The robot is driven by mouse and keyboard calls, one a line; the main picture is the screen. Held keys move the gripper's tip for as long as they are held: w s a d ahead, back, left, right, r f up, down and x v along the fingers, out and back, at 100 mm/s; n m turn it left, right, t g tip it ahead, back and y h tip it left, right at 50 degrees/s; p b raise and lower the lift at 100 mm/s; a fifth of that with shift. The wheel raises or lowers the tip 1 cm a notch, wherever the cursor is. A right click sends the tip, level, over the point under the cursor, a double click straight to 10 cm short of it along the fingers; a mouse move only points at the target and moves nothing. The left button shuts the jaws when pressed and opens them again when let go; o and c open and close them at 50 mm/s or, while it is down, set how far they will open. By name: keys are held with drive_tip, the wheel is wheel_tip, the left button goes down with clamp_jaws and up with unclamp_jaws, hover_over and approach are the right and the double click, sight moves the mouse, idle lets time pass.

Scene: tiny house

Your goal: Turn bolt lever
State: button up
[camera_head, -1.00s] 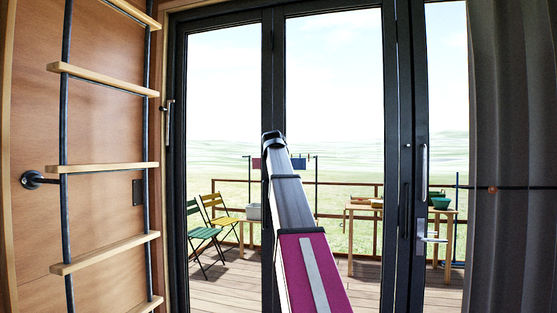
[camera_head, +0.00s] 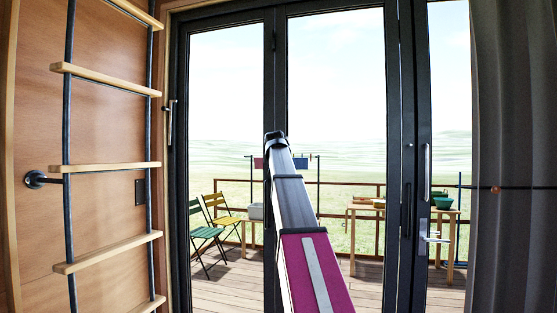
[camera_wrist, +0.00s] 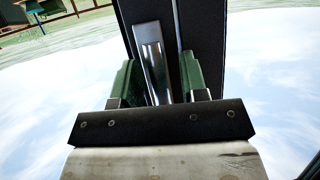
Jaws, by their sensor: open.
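In the wrist view, the bolt lever (camera_wrist: 150,52) is a flat shiny metal bar lying along a dark door frame post. My gripper (camera_wrist: 158,66) is open, with one green finger on each side of the lever. The lever's lower part lies between the fingers; I cannot tell whether either finger touches it. In the head view, my arm reaches the dark middle post (camera_head: 280,80) of the glass doors. The fingers and this lever cannot be made out there.
A wooden ladder (camera_head: 107,167) stands at the left. Another handle (camera_head: 170,120) is on the left door edge. The right door has a long handle (camera_head: 428,172) and a silver lever handle (camera_head: 432,238). A grey curtain (camera_head: 515,120) hangs at the right. Deck furniture stands outside.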

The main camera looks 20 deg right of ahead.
drive_tip(key=v, duration=1)
drive_tip(key=shift+s, duration=0.35)
drive_tip(key=shift+a, duration=0.2)
drive_tip(key=s+a+f+n+g+y, duration=0.1)
drive_tip(key=a+f+g, duration=0.25)
drive_tip(key=f, duration=1.85)
drive_tip(key=s+a+f+n+g+y, duration=0.15)
drive_tip(key=a+f, duration=0.25)
drive_tip(key=f, duration=1.8)
drive_tip(key=s+a+f+n+g+y, duration=0.1)
drive_tip(key=s+a+f+g, duration=0.2)
drive_tip(key=s+f, duration=0.9)
drive_tip(key=s+a+f+n+g+y, duration=0.1)
drive_tip(key=s+a+f+g, duration=0.3)
drive_tip(key=s+f, duration=0.9)
wheel_tip(320, 180, down, 8)
drive_tip(key=shift+s+f, duration=0.2)
drive_tip(key=shift+a+y, duration=0.1)
drive_tip(key=shift+y, duration=0.15)
